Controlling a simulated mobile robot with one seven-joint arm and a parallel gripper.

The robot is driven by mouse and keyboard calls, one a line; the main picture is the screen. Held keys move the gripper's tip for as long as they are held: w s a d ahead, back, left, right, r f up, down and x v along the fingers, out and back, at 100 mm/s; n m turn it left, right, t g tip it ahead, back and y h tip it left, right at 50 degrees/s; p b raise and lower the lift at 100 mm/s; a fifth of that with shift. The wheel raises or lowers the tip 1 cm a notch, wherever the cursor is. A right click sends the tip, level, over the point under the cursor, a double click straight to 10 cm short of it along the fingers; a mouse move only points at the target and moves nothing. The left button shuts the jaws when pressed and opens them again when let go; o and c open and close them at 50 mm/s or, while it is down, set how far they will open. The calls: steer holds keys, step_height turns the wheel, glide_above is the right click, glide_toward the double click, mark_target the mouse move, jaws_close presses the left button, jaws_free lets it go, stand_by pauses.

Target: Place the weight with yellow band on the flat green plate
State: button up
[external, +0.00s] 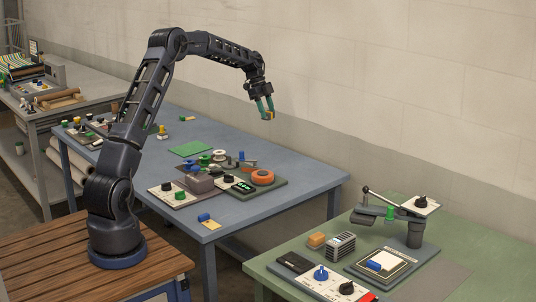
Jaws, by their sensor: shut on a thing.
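The flat green plate (189,149) lies on the blue table, left of and well below my gripper. Nothing is visible on the plate.
A green table (458,250) with a lever press stands at right. A wall rises behind.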

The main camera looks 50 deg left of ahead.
steer(key=s+a+n+t, duration=0.1)
steer(key=s+a+n, duration=0.3)
steer(key=a, duration=1.4)
steer(key=n+t+y, duration=0.1)
steer(key=n, duration=0.1)
glide_above(193, 148)
steer(key=s+a, duration=0.1)
step_height(193, 148, down, 19)
steer(key=shift+s+a+f, duration=0.15)
steer(key=shift+f, duration=0.1)
steer(key=o, duration=1.3)
